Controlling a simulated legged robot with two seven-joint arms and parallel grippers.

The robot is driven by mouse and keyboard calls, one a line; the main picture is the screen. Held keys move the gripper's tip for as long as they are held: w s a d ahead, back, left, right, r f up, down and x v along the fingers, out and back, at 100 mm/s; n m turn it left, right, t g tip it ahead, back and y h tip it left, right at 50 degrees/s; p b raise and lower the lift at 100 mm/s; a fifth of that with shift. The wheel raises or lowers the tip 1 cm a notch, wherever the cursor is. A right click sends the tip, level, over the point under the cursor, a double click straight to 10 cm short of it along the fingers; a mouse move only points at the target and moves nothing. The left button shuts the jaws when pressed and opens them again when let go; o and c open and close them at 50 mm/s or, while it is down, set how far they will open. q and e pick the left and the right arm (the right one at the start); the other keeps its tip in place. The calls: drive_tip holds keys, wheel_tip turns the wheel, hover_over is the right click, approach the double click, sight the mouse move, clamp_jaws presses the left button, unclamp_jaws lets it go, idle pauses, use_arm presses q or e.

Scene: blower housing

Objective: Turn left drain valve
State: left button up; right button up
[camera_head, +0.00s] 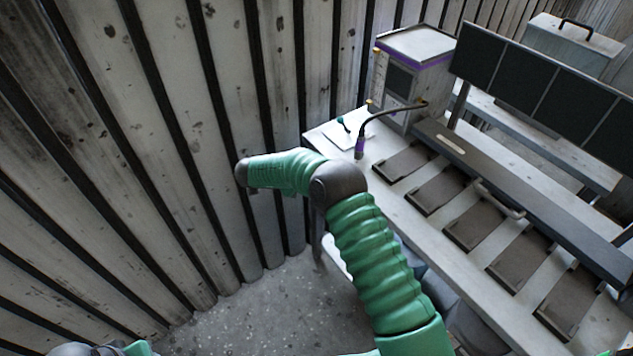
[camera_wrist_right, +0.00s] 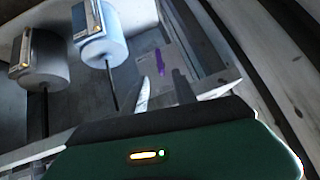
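I cannot clearly make out the left drain valve in either view. A narrow purple part (camera_wrist_right: 162,62) shows beyond my right gripper in the right wrist view; I cannot tell whether it belongs to a valve. My right gripper (camera_wrist_right: 164,92) shows two slim fingertips standing apart, with nothing seen between them. It looks open and short of the purple part. In the head view my right arm reaches in from the lower right beside the bench's left end, and its gripper is mostly hidden behind the arm. My left gripper is out of view; only a bit of my left arm shows at the lower left.
Two white cylinders (camera_wrist_right: 103,38) (camera_wrist_right: 42,62) with yellow-edged labels hang at the left in the wrist view. A white bench (camera_head: 400,205) carries dark plates, a purple-trimmed box (camera_head: 415,65) and a black curved hose (camera_head: 385,112). A ribbed wall (camera_head: 150,130) stands left; speckled floor (camera_head: 265,315) is open.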

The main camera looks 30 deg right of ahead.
drive_tip(key=v, duration=0.5)
drive_tip(key=shift+a, duration=0.1)
drive_tip(key=shift+r, duration=0.1)
